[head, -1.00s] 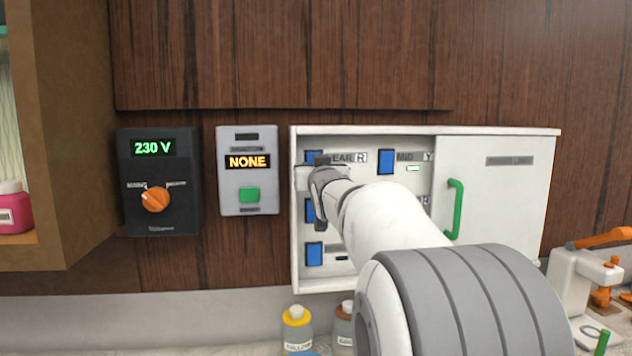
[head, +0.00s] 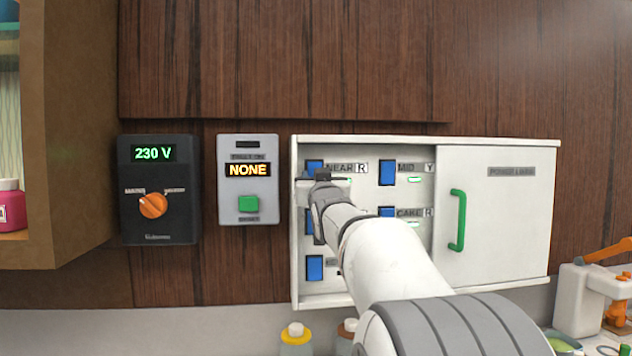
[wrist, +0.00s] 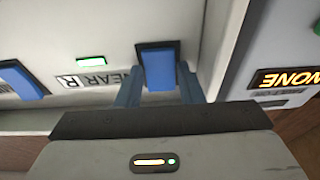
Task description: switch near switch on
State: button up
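The near switch is a blue rocker (head: 313,167) at the upper left of the white panel (head: 345,292), beside a NEAR label with an R tag. The wrist view shows the rocker (wrist: 158,68) between my fingers, with a lit green lamp (wrist: 91,62) by its label. My gripper (head: 312,180) is at the panel's upper left, just below the visible top of the rocker, and hides its lower part. In the wrist view my gripper (wrist: 160,88) has its fingers apart, one on each side of the rocker. I cannot tell whether they touch it.
The MID rocker (head: 387,173) is to the right; more blue rockers sit below. A sliding cover (head: 500,225) with a green handle (head: 458,220) closes the panel's right side. A NONE display box (head: 248,180) and a 230 V unit (head: 157,190) hang left. Bottles (head: 295,338) stand below.

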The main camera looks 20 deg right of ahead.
jog(key=shift+o, duration=0.4)
jog(key=shift+s, duration=0.15)
jog(key=b+v, duration=0.2)
jog(key=v, duration=0.5)
jog(key=shift+s, duration=0.25)
jog(key=shift+a+f, duration=0.1)
jog(key=shift+f, duration=0.05)
